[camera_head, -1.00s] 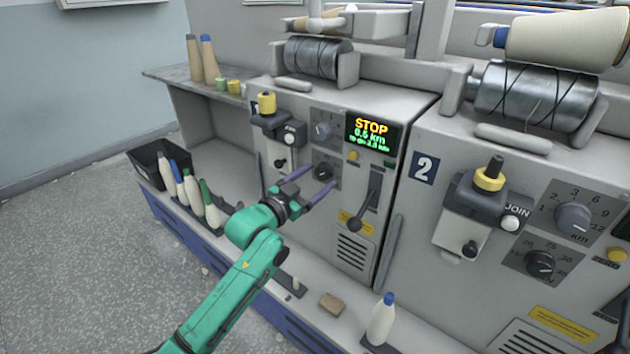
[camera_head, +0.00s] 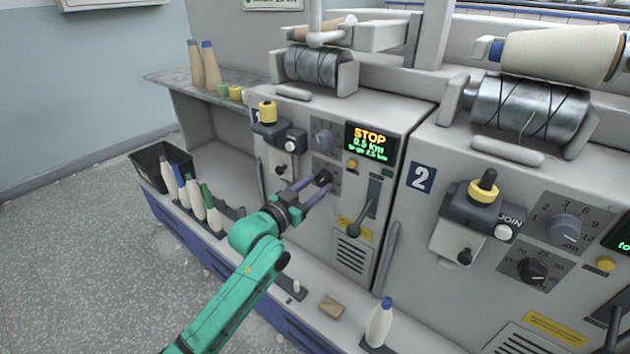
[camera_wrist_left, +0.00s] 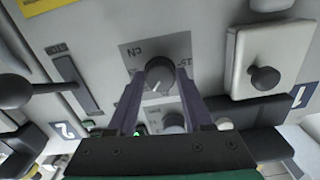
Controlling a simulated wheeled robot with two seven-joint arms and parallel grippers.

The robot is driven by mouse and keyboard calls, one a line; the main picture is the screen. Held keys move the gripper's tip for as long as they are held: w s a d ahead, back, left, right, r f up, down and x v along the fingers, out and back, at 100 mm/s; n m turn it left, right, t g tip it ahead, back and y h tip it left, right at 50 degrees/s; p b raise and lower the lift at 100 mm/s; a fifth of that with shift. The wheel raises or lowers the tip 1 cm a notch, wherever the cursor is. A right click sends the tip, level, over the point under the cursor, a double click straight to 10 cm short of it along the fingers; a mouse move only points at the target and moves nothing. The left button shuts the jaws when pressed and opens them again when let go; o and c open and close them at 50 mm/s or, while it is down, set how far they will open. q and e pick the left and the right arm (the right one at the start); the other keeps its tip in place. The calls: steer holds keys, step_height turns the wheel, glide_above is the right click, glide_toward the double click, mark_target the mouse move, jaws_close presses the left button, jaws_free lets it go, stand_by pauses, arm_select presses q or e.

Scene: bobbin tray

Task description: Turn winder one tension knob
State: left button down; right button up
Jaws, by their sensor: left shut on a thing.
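Winder one's tension knob (camera_head: 323,178) is the dark lower knob on the front panel of winder one, below a second grey knob (camera_head: 323,139). My left gripper (camera_head: 317,184) reaches it from the front, with its purple fingers on either side. In the left wrist view, the knob (camera_wrist_left: 159,76) sits between the fingertips, with a white pointer line on its face. The gripper is shut on it. The printed scale is partly covered by the knob and fingers. My right gripper is not in view.
Winder one's display (camera_head: 370,142) reads STOP. A lever (camera_head: 355,229) stands right of the gripper. Winder two (camera_head: 420,178) adjoins at the right. A dark bin (camera_head: 150,157) and several bobbins stand left.

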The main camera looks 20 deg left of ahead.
arm_select(q)
steer(key=n+p, duration=0.2)
steer(key=shift+r+n+p, duration=0.3)
steer(key=shift+n+p, duration=0.1)
steer(key=n+p, duration=0.2)
steer(key=n, duration=0.1)
steer(key=shift+d+n+p, duration=0.1)
steer(key=shift+n+p, duration=0.2)
steer(key=shift+p, duration=0.1)
steer(key=shift+f+n+p, duration=0.1)
steer(key=shift+n+p, duration=0.45)
steer(key=shift+n, duration=0.35)
steer(key=n+p, duration=0.1)
steer(key=n, duration=0.2)
steer(key=shift+n, duration=0.3)
steer(key=n+p, duration=0.1)
steer(key=n, duration=0.2)
steer(key=shift+d, duration=0.1)
steer(key=shift+s+n+p, duration=0.1)
steer(key=shift+n+p, duration=0.3)
steer(key=shift+n, duration=1.1)
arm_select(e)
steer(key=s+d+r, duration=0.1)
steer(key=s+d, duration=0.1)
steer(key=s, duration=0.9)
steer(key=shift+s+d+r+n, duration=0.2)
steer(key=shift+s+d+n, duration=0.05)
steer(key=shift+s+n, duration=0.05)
